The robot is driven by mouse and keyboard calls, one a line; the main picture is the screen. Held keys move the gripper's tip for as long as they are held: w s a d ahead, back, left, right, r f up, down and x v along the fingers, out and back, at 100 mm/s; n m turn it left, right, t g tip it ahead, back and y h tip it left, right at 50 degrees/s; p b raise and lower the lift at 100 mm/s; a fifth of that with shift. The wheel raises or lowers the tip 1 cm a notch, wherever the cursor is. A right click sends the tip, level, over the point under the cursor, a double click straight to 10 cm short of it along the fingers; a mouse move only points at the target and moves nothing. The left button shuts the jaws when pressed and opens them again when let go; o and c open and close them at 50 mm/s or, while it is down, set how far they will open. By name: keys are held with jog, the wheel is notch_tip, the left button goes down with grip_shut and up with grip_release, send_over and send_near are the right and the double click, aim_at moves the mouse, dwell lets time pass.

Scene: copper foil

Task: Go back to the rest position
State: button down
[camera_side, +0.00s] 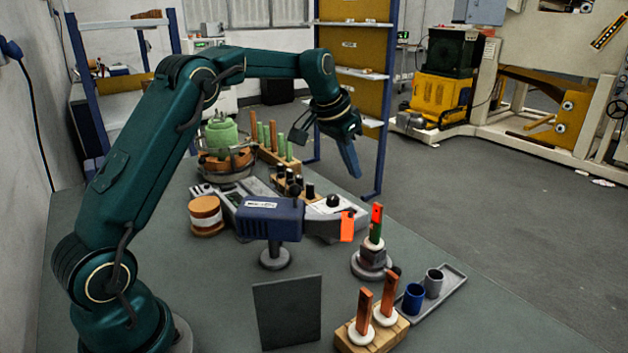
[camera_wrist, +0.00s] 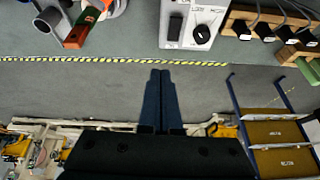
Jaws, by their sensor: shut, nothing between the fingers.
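My arm is raised and reaches out over the bench.
A dark blue device (camera_side: 270,218) on a round stand is mid-bench. A control box (camera_wrist: 195,22) with a black knob is behind it. Copper strips (camera_side: 364,311) stand in a wooden block (camera_side: 395,335). A grey tray (camera_side: 455,283) holds two cups. A blue-framed shelf (camera_side: 388,110) stands behind.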

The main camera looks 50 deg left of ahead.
jog(key=s+d+r+m+t, duration=0.1)
jog(key=s+d+r+t, duration=0.1)
jog(key=s+d+r, duration=0.9)
jog(key=s+f, duration=0.5)
jog(key=s, duration=0.3)
jog(key=s+f+n+g, duration=0.1)
jog(key=s+f, duration=0.4)
jog(key=s, duration=0.4)
jog(key=shift+n, duration=0.3)
